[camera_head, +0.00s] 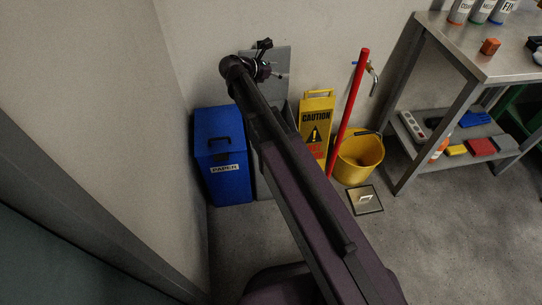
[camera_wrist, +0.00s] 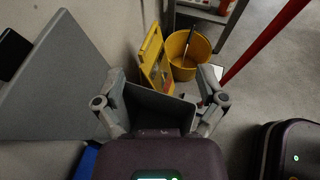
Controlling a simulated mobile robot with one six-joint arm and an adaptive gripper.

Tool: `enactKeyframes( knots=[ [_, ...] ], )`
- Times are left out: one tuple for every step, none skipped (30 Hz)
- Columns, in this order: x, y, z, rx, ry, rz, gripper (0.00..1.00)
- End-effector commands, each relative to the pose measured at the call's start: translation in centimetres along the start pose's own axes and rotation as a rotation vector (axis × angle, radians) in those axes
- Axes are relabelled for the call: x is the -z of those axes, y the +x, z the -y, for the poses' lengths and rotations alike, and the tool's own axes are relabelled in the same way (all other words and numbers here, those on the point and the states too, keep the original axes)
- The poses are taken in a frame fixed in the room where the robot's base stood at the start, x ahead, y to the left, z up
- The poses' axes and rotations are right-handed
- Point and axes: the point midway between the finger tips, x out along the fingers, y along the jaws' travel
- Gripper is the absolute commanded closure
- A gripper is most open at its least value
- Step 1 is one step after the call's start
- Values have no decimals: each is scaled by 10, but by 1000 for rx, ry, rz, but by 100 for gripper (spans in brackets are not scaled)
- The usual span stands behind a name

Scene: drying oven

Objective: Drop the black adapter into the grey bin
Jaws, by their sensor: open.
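The grey bin stands behind my arm in the head view, between the blue bin and the yellow caution sign. Its lid (camera_head: 281,56) is raised against the wall. In the wrist view the lid (camera_wrist: 60,82) fills the left side, and part of the bin (camera_wrist: 158,104) shows between my fingers. My gripper (camera_head: 262,66) is high over the bin, near the lid; in the wrist view my gripper (camera_wrist: 162,86) has its fingers spread with nothing between them. I cannot make out the black adapter for certain; much of the bin's inside is hidden.
A blue paper bin (camera_head: 222,158) stands to the left. The caution sign (camera_head: 316,118), a red pole (camera_head: 348,112) and a yellow bucket (camera_head: 357,160) stand to the right. A metal table (camera_head: 473,48) holds bottles, an orange block and a dark item.

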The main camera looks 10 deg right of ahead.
Motion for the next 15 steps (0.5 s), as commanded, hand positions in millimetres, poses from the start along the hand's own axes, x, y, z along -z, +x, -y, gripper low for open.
enactKeyframes(
  knots=[
    [-8,-4,2,0,0,0,10],
    [-10,-6,3,0,0,0,10],
    [-13,-7,4,0,0,0,10],
    [-15,-9,5,0,0,0,10],
    [-17,-10,6,0,0,0,10],
    [-20,-12,7,0,0,0,10],
    [-22,-13,8,0,0,0,10],
    [-24,-15,8,0,0,0,10],
    [-27,-16,9,0,0,0,10],
    [-29,-18,10,0,0,0,10],
    [-31,-19,11,0,0,0,10],
    [-34,-21,12,0,0,0,10],
    [-36,-22,13,0,0,0,10],
    [-38,-23,14,0,0,0,10],
    [-40,-25,15,0,0,0,10]
  ],
)
